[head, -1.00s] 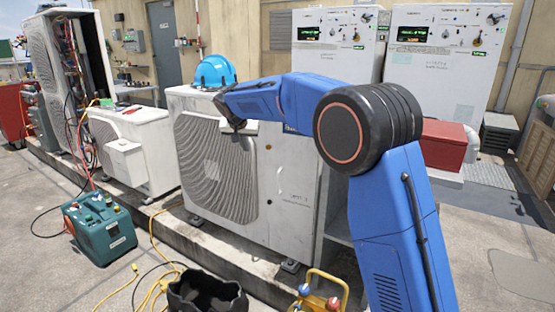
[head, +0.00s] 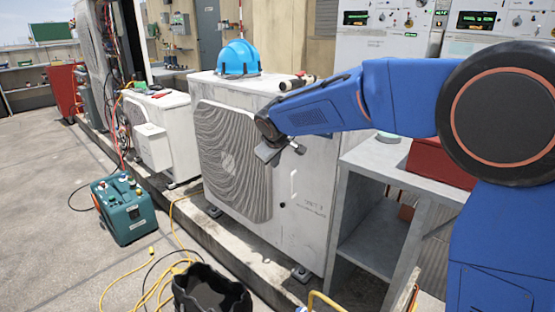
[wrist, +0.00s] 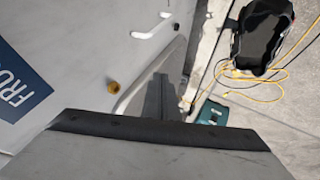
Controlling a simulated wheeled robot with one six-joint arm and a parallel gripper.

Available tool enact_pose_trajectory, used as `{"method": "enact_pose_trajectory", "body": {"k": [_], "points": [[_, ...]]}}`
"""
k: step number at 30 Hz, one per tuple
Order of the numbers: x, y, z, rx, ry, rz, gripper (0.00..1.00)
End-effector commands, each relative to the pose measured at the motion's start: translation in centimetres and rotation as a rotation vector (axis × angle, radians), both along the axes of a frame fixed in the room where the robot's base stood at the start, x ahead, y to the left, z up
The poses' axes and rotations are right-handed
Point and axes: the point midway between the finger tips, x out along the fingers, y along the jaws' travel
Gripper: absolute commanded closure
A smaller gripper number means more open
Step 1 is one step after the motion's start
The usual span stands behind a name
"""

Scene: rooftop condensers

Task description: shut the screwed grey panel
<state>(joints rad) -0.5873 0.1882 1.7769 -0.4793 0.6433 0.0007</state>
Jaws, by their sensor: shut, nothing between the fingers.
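The grey panel (head: 305,190) is the plain front part right of the grille, with a small pale handle. It looks flush with the cabinet, but my arm hides its upper part and I cannot tell for sure. My gripper (head: 280,151) is shut and empty in front of the panel's upper left, near the grille's edge; contact cannot be made out.
A blue helmet (head: 238,58) lies on the condenser's top. A grey metal stand (head: 383,155) is close on the right, under my arm. A black bucket (head: 212,293), yellow hoses and a teal machine (head: 124,212) are on the ground in front. Floor is clear at left.

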Motion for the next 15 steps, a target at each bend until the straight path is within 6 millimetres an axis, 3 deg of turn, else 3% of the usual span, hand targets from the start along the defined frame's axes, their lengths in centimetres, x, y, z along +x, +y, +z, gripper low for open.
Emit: {"method": "enact_pose_trajectory", "body": {"k": [11,15], "points": [[4.1,0.4,-5.4,-0.001,0.001,-0.002,1.0],[5.8,-0.6,-5.5,0.001,0.0,-0.004,1.0]]}}
